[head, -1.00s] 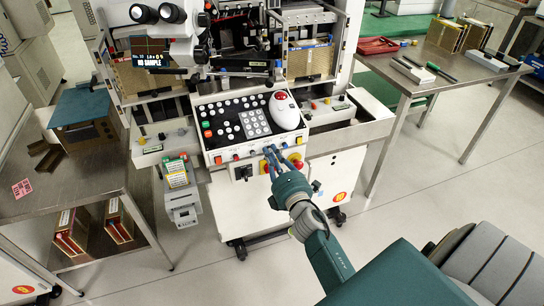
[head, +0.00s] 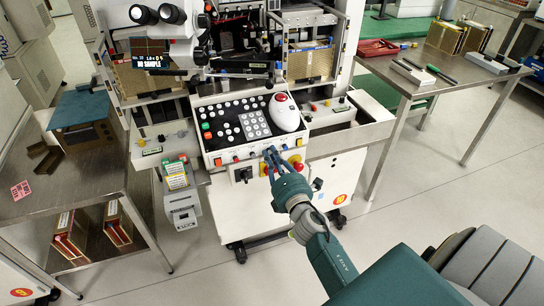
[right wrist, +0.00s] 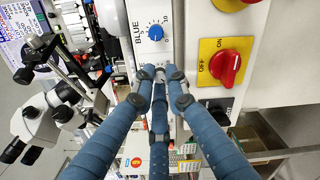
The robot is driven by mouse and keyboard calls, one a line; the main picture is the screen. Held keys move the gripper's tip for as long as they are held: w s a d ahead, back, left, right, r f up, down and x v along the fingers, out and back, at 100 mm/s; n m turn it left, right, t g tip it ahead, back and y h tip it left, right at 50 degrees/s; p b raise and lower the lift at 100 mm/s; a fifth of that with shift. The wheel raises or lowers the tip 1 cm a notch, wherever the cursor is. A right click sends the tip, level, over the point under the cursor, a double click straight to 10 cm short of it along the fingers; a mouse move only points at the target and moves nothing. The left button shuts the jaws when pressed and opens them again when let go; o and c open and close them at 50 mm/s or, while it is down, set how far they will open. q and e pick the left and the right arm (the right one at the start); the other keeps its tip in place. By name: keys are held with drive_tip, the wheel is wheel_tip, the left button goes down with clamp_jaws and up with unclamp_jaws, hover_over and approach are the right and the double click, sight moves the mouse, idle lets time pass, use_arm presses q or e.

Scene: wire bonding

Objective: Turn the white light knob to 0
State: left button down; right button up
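The machine's front strip (head: 243,154) carries a row of small knobs. In the right wrist view a blue knob (right wrist: 155,32) sits under the label BLUE with a numbered scale; its white pointer line shows. No knob labelled white is readable; one may be hidden behind my fingers. My right gripper (head: 270,152) is at this strip, below the keypad, and also fills the lower middle of the right wrist view (right wrist: 160,73). Its blue fingertips are close together just below the blue knob in that view. My left gripper is not in view.
A red rotary switch (right wrist: 226,67) on a yellow plate is close to the right of my fingers in the wrist view. The floor (head: 190,270) in front is clear.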

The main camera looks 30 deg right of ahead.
drive_tip(key=o, duration=0.3)
drive_tip(key=shift+d, duration=0.1)
drive_tip(key=shift+o, duration=0.2)
drive_tip(key=v, duration=1.2)
drive_tip(key=shift+s+f, duration=0.1)
drive_tip(key=shift+f, duration=0.05)
